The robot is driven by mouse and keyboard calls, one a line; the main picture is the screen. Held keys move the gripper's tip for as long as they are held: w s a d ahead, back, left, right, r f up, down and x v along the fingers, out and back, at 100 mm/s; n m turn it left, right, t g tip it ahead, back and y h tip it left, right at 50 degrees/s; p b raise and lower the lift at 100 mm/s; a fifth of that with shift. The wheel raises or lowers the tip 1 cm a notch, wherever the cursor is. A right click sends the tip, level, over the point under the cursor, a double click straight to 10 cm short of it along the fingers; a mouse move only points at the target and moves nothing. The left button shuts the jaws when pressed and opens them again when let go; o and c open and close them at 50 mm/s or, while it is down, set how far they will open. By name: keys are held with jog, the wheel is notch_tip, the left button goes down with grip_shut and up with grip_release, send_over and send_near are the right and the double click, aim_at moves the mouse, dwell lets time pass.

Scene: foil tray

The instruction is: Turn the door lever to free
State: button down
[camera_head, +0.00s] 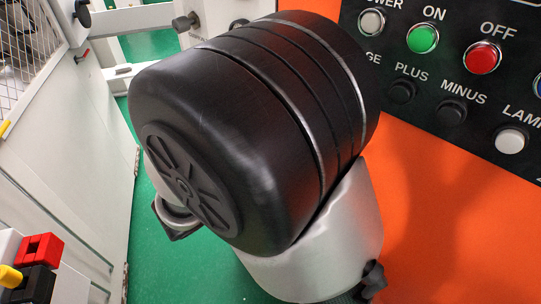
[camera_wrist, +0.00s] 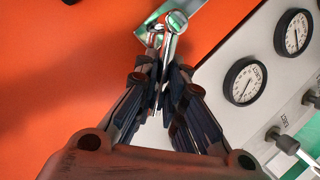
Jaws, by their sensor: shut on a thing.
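The door lever (camera_wrist: 175,22) is a shiny metal handle with a rounded end, near the top middle of the wrist view. It stands in front of a reflective metal plate (camera_wrist: 196,12) on an orange surface. My gripper (camera_wrist: 162,55) has its fingers drawn together on the lever, and the fingertips touch it. The fingers cover part of the lever, so I cannot tell its exact angle. In the head view my own arm fills the middle and hides the lever and the gripper.
The head view shows a black button panel (camera_head: 470,95) at upper right on an orange surface (camera_head: 450,220). A white cabinet door (camera_head: 75,130) stands at left over a green floor (camera_head: 150,225). Round gauges (camera_wrist: 243,82) and valve knobs (camera_wrist: 285,142) are at right in the wrist view.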

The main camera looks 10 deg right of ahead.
jog(key=shift+r, duration=0.1)
jog(key=c, duration=1.7)
grip_release()
jog(key=shift+o, duration=0.2)
jog(key=v, duration=1.2)
